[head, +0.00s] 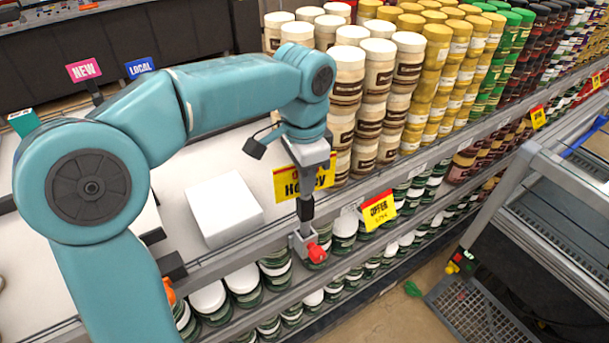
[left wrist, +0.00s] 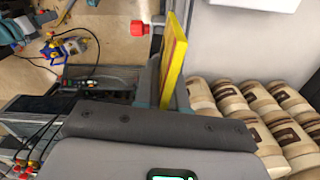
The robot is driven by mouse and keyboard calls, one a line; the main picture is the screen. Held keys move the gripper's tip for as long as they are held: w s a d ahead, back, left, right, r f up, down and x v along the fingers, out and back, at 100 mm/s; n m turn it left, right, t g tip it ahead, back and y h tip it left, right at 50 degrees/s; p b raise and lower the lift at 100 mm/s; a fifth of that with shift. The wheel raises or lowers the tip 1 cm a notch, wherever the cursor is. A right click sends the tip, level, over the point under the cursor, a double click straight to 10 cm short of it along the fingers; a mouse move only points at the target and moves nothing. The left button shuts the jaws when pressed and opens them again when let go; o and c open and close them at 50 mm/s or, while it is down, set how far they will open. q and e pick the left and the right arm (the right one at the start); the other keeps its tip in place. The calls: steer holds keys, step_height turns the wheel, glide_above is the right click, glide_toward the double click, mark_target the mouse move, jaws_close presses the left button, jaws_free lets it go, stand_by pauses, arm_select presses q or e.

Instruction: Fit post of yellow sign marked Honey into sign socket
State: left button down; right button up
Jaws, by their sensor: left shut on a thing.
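The yellow Honey sign (head: 325,177) hangs upright below my left gripper (head: 308,165), at the front edge of the shelf. My left gripper is shut on the sign and partly covers its lettering. The left wrist view shows the sign (left wrist: 174,55) edge-on between the fingers (left wrist: 165,88). Its dark post (head: 305,209) points down at the grey sign socket (head: 298,243) on the shelf rail, which has a red knob (head: 317,253). The post's lower end is close above or at the socket; I cannot tell whether it is inside. My right gripper is not in view.
A white box (head: 224,208) lies on the shelf left of the sign. Stacked jars (head: 347,90) stand to the right, close behind the gripper. A yellow Offer sign (head: 378,210) is on the rail to the right. A grey metal frame (head: 520,215) stands across the aisle.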

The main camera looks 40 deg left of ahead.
arm_select(q)
steer(key=shift+f+b, duration=1)
steer(key=shift+f, duration=0.4)
steer(key=c, duration=1.1)
jaws_free()
steer(key=shift+r, duration=0.15)
step_height(320, 180, up, 16)
steer(key=p, duration=0.3)
steer(key=shift+s+r, duration=0.1)
